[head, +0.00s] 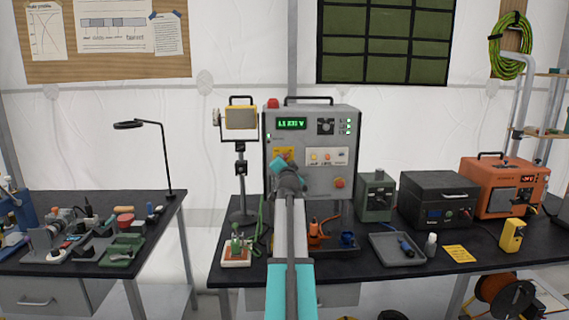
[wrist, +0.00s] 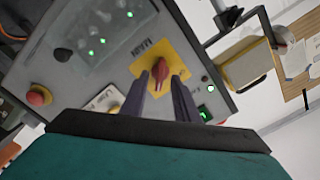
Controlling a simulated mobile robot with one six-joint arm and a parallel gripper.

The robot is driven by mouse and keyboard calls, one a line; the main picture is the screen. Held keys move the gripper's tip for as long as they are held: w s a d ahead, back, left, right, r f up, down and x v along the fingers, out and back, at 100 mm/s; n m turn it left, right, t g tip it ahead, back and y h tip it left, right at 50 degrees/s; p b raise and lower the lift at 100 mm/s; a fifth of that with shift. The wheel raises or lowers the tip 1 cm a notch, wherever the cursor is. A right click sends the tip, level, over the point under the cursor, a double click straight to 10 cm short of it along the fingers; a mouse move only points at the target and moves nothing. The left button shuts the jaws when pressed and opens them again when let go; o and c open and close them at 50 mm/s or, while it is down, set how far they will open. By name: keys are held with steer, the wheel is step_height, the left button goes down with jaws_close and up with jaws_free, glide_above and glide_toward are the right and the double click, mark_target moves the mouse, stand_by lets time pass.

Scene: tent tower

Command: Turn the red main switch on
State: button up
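The red main switch (wrist: 160,70) is a red knob on a yellow plate (wrist: 142,66) on the front of a grey panel box. In the wrist view its grip looks roughly in line with my fingers. My gripper (wrist: 161,82) is open, its two dark fingertips apart on either side of the knob's near end. I cannot tell whether they touch it. In the head view my gripper (head: 283,162) is in front of the yellow plate (head: 279,152) and hides most of the switch.
The grey panel box (head: 353,132) stands on a black bench and shows a lit green display (head: 292,123) and green lamps. A red-orange button (head: 339,183) sits low on its front. A work lamp (head: 240,122) stands left of it, and a green-grey box (head: 375,196) right.

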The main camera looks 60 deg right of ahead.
steer(key=b+v, duration=0.1)
steer(key=v, duration=1.1)
steer(key=shift+b, duration=0.4)
stand_by(0.4)
